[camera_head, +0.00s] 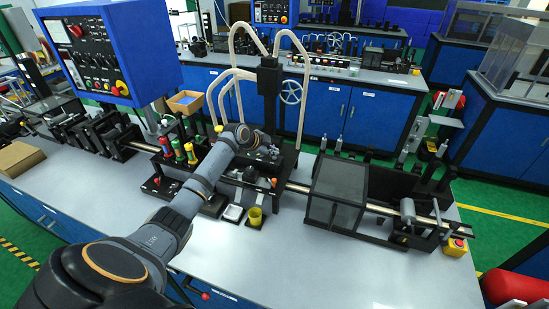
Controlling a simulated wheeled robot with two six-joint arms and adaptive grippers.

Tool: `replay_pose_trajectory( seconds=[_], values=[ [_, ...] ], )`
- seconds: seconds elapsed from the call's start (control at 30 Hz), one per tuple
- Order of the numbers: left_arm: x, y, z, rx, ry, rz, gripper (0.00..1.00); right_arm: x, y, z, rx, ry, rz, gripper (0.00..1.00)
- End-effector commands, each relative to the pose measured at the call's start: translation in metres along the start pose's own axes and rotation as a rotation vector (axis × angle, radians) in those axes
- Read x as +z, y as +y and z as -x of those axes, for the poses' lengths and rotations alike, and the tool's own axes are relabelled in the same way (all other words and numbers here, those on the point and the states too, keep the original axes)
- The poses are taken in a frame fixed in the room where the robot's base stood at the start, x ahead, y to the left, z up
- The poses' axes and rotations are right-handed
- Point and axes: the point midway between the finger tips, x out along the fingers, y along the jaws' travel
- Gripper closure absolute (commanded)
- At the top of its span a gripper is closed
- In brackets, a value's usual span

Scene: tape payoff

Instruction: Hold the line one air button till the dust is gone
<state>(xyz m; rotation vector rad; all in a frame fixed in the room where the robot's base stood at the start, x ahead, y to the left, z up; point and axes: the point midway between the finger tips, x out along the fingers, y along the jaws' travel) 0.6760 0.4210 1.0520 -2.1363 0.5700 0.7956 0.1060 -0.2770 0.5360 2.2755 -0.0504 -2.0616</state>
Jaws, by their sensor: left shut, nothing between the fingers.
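My left arm comes in from the lower left and reaches over the middle of the bench. My left gripper (273,153) is at its end, small and dark against the black machine (268,90) with pale hoses. It is shut and holds nothing I can see. I cannot tell which control is the line one air button. Whether the gripper touches any button is unclear at this size. No dust can be made out. My right gripper is out of view.
A blue control box (112,50) with knobs and buttons hangs at the upper left. A dark guard box (336,193) and a yellow-based red stop button (456,246) stand to the right. The front of the grey bench (330,275) is clear.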

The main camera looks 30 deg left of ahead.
Motion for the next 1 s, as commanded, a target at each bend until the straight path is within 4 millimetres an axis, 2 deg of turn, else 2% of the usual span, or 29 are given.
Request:
replay_pose_trajectory(
  seconds=[1.0],
  values=[
    [0.0052,0.0053,-0.0069,0.001,0.000,0.000,1.00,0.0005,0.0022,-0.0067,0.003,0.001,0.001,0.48]
  ],
)
